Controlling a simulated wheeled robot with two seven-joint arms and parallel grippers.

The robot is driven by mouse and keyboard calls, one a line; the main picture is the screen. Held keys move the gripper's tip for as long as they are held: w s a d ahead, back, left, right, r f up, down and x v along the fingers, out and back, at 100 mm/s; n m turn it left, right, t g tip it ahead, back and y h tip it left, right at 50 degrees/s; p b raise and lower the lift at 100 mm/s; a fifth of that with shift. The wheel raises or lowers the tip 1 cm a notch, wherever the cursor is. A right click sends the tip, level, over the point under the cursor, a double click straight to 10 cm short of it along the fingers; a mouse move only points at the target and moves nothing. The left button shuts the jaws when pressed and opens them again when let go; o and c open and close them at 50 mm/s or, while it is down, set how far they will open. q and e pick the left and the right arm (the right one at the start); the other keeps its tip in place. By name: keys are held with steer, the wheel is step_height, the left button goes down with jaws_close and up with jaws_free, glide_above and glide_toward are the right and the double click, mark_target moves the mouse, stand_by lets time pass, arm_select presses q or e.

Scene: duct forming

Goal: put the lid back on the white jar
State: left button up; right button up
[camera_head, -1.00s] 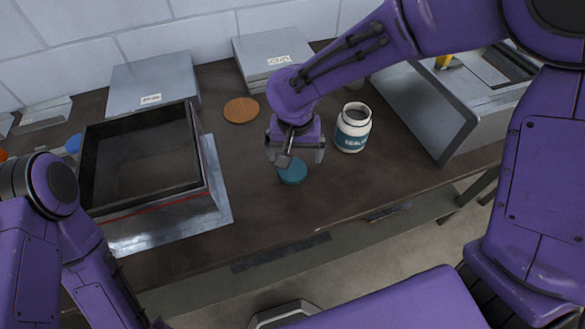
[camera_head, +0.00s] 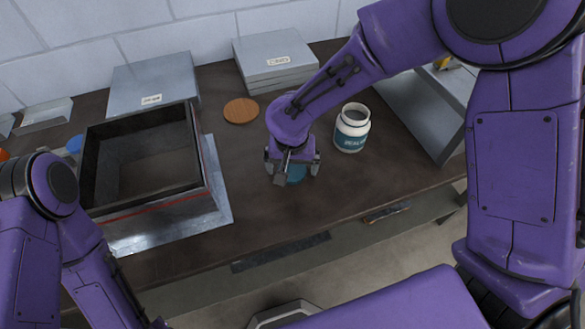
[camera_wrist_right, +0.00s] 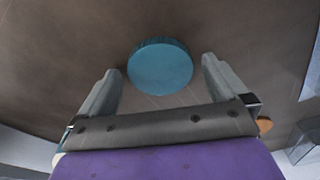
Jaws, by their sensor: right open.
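The white jar (camera_head: 352,128) stands open and upright on the dark table, with a teal label band; its mouth faces up. The round teal lid (camera_head: 297,173) lies flat on the table, to the left of the jar and nearer the front edge. My right gripper (camera_head: 292,176) is right over the lid and partly hides it in the head view. In the right wrist view, the lid (camera_wrist_right: 160,66) shows ahead of and between the two open fingers (camera_wrist_right: 160,85), touching neither. My left gripper is out of view; only the left arm shows.
A dark open-topped box (camera_head: 140,165) on a metal sheet stands at the left. A round wooden disc (camera_head: 241,111) lies behind the gripper. Stacked grey panels (camera_head: 273,62) stand at the back, and a grey metal piece (camera_head: 420,115) is right of the jar. The front strip of table is clear.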

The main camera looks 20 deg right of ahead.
mark_target(292, 168)
steer(key=c, duration=1)
steer(key=shift+r, duration=0.25)
step_height(292, 168, up, 2)
steer(key=shift+w+r, duration=0.15)
steer(key=shift+r, duration=0.1)
steer(key=s+d+r+p, duration=0.1)
steer(key=s+r, duration=0.2)
steer(key=s, duration=0.1)
steer(key=s+d+r+p, duration=0.1)
steer(key=s+r, duration=0.2)
steer(key=s, duration=0.2)
steer(key=s+r+p, duration=0.2)
steer(key=s+r, duration=0.2)
steer(key=s, duration=0.1)
steer(key=shift+d, duration=0.4)
